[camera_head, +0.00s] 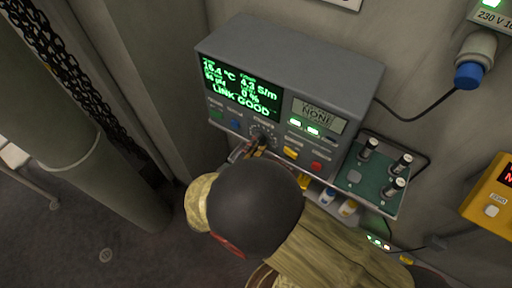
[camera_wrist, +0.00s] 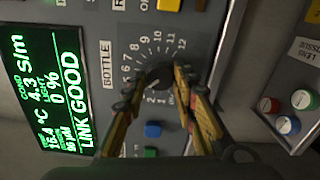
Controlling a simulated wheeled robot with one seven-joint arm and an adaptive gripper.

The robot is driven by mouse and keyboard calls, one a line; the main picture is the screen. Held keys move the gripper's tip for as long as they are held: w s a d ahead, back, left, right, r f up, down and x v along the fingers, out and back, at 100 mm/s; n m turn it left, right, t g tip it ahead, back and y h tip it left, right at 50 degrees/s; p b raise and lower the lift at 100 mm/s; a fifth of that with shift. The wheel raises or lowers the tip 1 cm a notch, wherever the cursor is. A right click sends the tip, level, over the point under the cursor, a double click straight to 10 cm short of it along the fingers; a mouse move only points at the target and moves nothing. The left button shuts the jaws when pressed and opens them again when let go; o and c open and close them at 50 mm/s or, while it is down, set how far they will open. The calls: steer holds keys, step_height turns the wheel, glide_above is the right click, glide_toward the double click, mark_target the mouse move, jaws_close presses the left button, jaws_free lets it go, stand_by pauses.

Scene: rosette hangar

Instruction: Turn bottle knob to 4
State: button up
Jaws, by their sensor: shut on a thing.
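The bottle knob (camera_wrist: 158,77) is a dark round knob on the grey instrument panel, inside a printed dial with numbers up to 12. The word BOTTLE is printed beside it. My gripper (camera_wrist: 162,80) is shut on the knob, with one yellow-and-black finger on each side. The knob's pointer is hidden, so I cannot tell its setting. In the head view the knob (camera_head: 264,138) shows only in part above my gripper (camera_head: 255,146), and my arm covers the area below. The small display (camera_head: 317,115) reads NONE.
The green screen (camera_head: 239,87) reads LINK GOOD. Blue (camera_wrist: 153,129) and green (camera_wrist: 150,153) buttons sit close to my fingers. Yellow (camera_head: 291,153) and red (camera_head: 316,166) buttons are right of the knob. A green tray (camera_head: 355,177) with capped vials adjoins the panel's right side.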

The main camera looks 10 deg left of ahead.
steer(key=shift+m, duration=0.3)
steer(key=o, duration=1.1)
steer(key=shift+c, duration=0.2)
steer(key=shift+o, duration=0.4)
steer(key=v, duration=1.2)
steer(key=shift+f, duration=0.1)
